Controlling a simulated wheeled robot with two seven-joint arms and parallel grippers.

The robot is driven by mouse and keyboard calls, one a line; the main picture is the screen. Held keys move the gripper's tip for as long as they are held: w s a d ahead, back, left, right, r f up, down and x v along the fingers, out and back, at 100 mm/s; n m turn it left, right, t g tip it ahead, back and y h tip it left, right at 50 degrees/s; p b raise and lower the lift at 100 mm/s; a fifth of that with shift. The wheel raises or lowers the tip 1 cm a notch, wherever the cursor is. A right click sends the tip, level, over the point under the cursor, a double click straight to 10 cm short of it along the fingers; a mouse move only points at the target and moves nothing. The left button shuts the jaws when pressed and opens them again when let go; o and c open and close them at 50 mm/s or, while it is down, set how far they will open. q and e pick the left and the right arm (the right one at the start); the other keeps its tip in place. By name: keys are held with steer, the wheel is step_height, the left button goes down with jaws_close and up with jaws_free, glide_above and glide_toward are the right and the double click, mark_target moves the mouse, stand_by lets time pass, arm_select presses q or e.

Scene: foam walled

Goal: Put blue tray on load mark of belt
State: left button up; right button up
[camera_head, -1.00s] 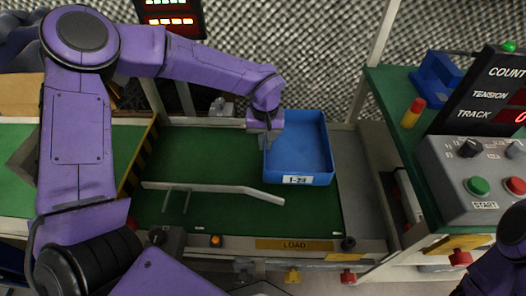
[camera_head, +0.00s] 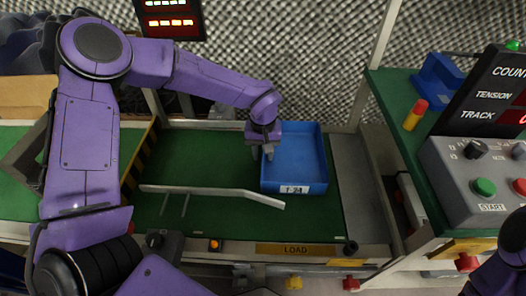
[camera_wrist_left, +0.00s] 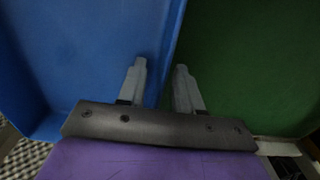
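The blue tray (camera_head: 308,160) sits upright on the right part of the green belt (camera_head: 215,215), its white label facing the front. It looks empty. A yellow LOAD label (camera_head: 295,249) is on the belt's front rail, in front of the tray; any mark under the tray is hidden. My left gripper (camera_head: 263,153) is at the tray's left wall, one finger on each side of it. In the left wrist view, the fingers (camera_wrist_left: 161,75) are spread, with the tray wall (camera_wrist_left: 172,40) between them and gaps showing. My right gripper is out of view.
A pale guide bar (camera_head: 215,192) runs over the belt, its right end close to the tray's front left corner. A grey plate (camera_head: 360,185) lies right of the belt. A control box (camera_head: 480,180) and a counter display (camera_head: 490,95) stand at the right.

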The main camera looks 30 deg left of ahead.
arm_select(q)
step_height(320, 180, up, 12)
steer(key=p, duration=0.4)
